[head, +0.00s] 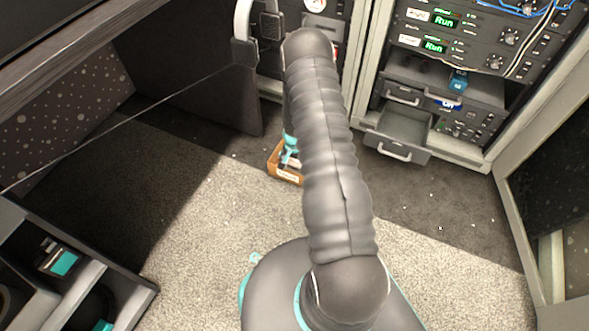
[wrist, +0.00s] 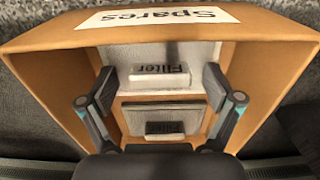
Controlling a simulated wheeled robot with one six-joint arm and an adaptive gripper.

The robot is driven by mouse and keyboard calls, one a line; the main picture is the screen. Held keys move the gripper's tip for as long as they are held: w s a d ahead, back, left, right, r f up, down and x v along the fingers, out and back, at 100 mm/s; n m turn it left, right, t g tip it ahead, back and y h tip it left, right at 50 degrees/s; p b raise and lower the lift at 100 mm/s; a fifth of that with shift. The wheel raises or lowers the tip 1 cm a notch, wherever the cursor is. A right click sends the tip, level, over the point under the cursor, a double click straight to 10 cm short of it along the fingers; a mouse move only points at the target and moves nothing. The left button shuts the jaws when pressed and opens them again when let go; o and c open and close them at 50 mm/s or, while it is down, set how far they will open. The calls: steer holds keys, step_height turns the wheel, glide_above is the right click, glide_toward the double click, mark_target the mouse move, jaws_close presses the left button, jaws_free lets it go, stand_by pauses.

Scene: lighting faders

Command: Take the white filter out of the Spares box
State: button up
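The Spares box (wrist: 60,38) is an open brown box with a white label, seen from above in the wrist view. Inside it, the white filter (wrist: 140,55) has a pale tab marked "Filter". A greyer filter (wrist: 140,112) with a dark tab sits beside it, nearer my wrist. My gripper (wrist: 160,84) is open, with one finger on each side of the white filter's tab. Gaps show between the fingers and the tab. In the head view the box (head: 288,178) is on the floor, partly hidden by my arm, with my gripper (head: 290,148) over it.
A rack (head: 445,75) with lit Run displays stands at the right, with an open drawer (head: 400,130) low down. A dark desk panel (head: 190,70) is at the left. A compartmented tray (head: 60,270) is at lower left. Carpet (head: 200,205) around the box is mostly clear.

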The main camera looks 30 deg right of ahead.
steer(key=c, duration=1.1)
